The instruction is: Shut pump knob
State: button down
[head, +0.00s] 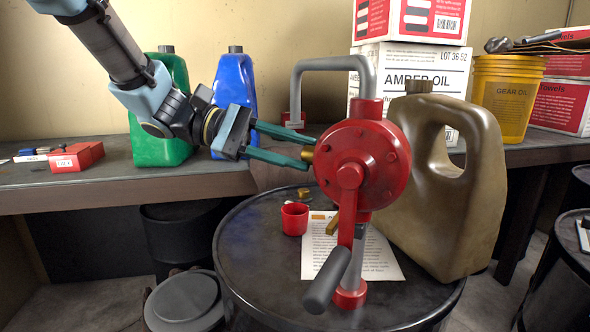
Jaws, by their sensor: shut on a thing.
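The red drum pump (385,165) stands upright on a dark oil drum, with a grey curved spout at its top and a crank handle hanging down in front. A small brass knob (307,155) sticks out from the left side of the pump body. My gripper (309,151) reaches in from the left, with its green fingers above and below the knob. It is shut on the knob. The fingertips partly hide the knob, so its turn angle is hard to tell.
A tan jug (440,190) stands close on the pump's right. A red cup (294,219) and a paper sheet (375,258) lie on the drum top (255,270). Green (165,125) and blue (235,85) jugs stand on the bench behind my gripper.

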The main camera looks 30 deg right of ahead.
jog(key=m+h+b, duration=0.1)
jog(key=m+b, duration=0.2)
jog(key=b, duration=0.3)
jog(key=m+g+h+b, duration=0.1)
jog(key=m+b, duration=0.2)
jog(key=b, duration=0.3)
jog(key=f+m+h+b, duration=0.1)
jog(key=m+b, duration=0.2)
jog(key=b, duration=0.2)
jog(key=shift+a+f+h+b, duration=0.1)
jog(key=shift+h+b, duration=0.3)
jog(key=shift+m+g, duration=0.3)
jog(key=shift+g, duration=0.1)
jog(key=c, duration=0.5)
grip_release()
jog(key=shift+c, duration=0.2)
jog(key=r+v, duration=0.1)
jog(key=v, duration=0.9)
jog(key=shift+w+a+f+b, duration=0.2)
jog(key=shift+a+f+b, duration=0.15)
jog(key=shift+b, duration=0.05)
